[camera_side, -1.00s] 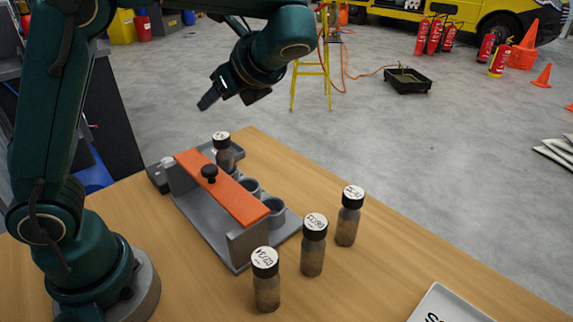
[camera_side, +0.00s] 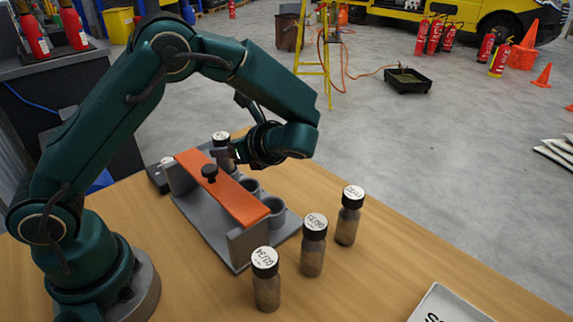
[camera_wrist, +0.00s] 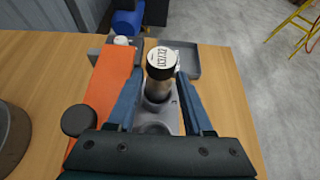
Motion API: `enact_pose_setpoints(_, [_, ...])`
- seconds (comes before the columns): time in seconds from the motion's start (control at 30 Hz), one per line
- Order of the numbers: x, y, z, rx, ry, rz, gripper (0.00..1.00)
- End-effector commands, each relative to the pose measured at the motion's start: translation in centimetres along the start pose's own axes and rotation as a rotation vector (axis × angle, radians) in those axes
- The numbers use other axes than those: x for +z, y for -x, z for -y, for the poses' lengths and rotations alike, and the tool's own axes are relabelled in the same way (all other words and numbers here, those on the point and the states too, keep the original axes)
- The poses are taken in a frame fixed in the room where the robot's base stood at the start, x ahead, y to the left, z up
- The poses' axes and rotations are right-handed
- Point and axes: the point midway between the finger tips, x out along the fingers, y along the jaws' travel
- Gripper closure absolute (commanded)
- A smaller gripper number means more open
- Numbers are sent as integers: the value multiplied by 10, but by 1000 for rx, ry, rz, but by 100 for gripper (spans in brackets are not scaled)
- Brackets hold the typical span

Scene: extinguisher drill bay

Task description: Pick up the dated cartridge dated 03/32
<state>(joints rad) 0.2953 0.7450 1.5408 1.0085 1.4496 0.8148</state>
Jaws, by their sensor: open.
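A cartridge with a black cap and a pale dated top (camera_wrist: 161,65) stands in a socket of the grey rack (camera_wrist: 150,115). In the side view only its cap (camera_side: 221,138) and a little of its body show. Its date is upside down and too small to read surely. My gripper (camera_wrist: 160,82) is open, with one blue finger on each side of this cartridge; I cannot tell whether they touch it. In the side view my gripper (camera_side: 229,153) is at the rack's far end. Three more capped cartridges stand on the table: front (camera_side: 266,285), middle (camera_side: 313,250) and right (camera_side: 348,220).
An orange bar (camera_side: 225,187) with a black knob (camera_side: 209,173) runs along the rack beside the sockets. Empty sockets (camera_side: 272,208) lie nearer the camera. A white tray (camera_side: 440,305) is at the table's front edge.

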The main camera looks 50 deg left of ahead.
Motion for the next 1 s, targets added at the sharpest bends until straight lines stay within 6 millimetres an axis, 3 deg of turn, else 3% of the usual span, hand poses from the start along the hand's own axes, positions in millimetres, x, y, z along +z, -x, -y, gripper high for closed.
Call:
enact_pose_setpoints(0.23, [0,-28,-1,2,-1,0,49])
enact_pose_setpoints(0.57, [0,-32,0,0,0,-1,49])
enact_pose_setpoints(0.7, [0,-32,0,0,0,-1,100])
enact_pose_setpoints(1.0, [1,-31,0,-1,1,0,100])
